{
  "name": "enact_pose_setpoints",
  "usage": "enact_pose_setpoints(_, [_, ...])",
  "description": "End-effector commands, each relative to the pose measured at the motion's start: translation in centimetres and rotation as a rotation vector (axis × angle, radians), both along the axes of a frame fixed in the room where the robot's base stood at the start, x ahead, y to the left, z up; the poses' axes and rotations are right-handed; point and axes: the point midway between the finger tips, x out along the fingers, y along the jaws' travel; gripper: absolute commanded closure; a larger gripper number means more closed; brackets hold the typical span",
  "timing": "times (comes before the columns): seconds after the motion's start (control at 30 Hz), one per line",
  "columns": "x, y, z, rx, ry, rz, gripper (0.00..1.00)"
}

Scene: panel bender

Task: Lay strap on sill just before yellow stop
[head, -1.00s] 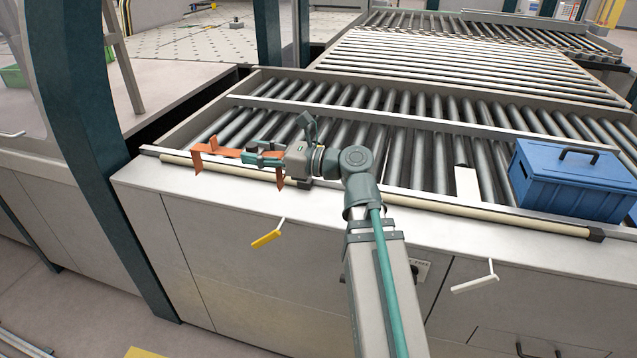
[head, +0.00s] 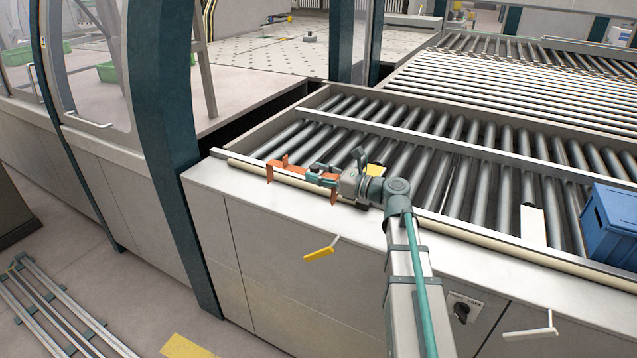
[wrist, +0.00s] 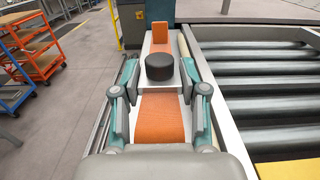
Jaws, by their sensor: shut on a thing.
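My gripper (head: 312,175) is shut on the orange strap (head: 291,171), a long piece with upturned and downturned end tabs. The strap also shows between the fingers in the wrist view (wrist: 161,118), with a dark round knob on it. It is over the sill (head: 228,183), the pale front ledge of the roller table, near its left end. Whether it touches the sill I cannot tell. The yellow stop (head: 375,169) is a yellow plate on the rollers behind my wrist, partly hidden by it. Its edge shows in the wrist view at lower right (wrist: 288,171).
A cream rail (head: 480,251) runs along the sill. A white plate (head: 532,225) and a blue box (head: 612,228) lie to the right. A yellow lever (head: 320,253) and a white lever (head: 530,332) hang on the cabinet front. A dark post (head: 172,130) stands at left.

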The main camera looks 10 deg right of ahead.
Motion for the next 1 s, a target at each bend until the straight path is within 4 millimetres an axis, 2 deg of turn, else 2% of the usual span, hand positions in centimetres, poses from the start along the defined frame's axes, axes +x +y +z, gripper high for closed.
enact_pose_setpoints(0.07, [0.8,-0.1,-0.7,0.001,0.002,0.0,0.94])
enact_pose_setpoints(0.3, [0.5,-0.1,-3.4,0.001,0.002,0.0,0.94])
enact_pose_setpoints(0.7, [0.5,-0.1,-3.9,0.001,0.001,0.0,0.94])
enact_pose_setpoints(0.73, [0.5,-0.1,-3.9,0.001,0.001,0.0,0.55])
enact_pose_setpoints(0.87, [0.5,-0.1,-3.9,0.001,0.001,0.0,0.34])
enact_pose_setpoints(1.0, [0.5,-0.1,-3.8,0.001,0.001,0.0,0.32])
